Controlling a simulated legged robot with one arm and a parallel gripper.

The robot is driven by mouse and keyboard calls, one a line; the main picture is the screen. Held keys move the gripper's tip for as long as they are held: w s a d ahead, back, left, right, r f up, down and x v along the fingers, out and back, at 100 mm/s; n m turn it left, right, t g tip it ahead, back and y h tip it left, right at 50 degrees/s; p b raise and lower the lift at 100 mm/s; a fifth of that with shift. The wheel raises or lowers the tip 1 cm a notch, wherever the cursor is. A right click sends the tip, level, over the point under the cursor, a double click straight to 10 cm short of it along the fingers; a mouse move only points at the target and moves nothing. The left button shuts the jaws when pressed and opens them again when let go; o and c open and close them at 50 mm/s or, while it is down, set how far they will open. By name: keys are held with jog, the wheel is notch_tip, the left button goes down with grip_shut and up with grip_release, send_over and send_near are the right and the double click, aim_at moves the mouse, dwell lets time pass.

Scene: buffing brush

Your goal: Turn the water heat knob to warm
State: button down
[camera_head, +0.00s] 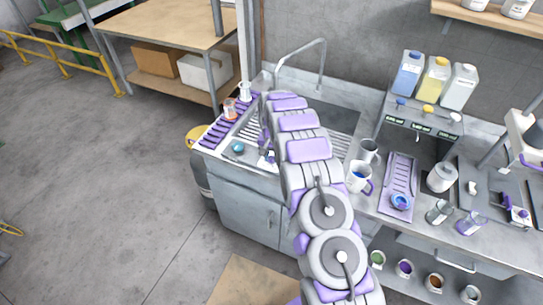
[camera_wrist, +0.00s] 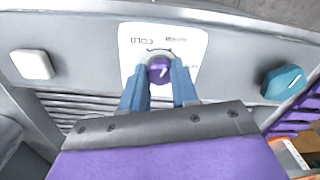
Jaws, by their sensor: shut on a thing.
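The water heat knob is a small purple knob (camera_wrist: 159,70) with a light pointer line, in the middle of a white label (camera_wrist: 135,42) on the grey front panel. The label reads COLD on one side, upside down in the wrist view; the other word is too small to read. My gripper (camera_wrist: 160,80) has its two blue fingers closed on either side of the purple knob. In the head view my arm reaches to the sink counter (camera_head: 225,150) and hides the gripper and the knob.
A teal knob (camera_wrist: 283,82) is right of the gripper and a white square button (camera_wrist: 32,65) is left. The teal knob also shows in the head view (camera_head: 238,147). A faucet (camera_head: 322,60) stands behind my arm. Mugs (camera_head: 358,177) and a purple tray (camera_head: 398,172) are on the right.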

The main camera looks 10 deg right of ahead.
aim_at(271, 158)
jog(key=shift+w+r, duration=0.1)
jog(key=shift+r, duration=0.05)
jog(key=c, duration=0.9)
grip_release()
jog(key=shift+a, duration=0.1)
jog(key=shift+o, duration=0.2)
notch_tip(271, 158, up, 17)
jog(key=shift+p, duration=0.45)
jog(key=shift+r, duration=0.1)
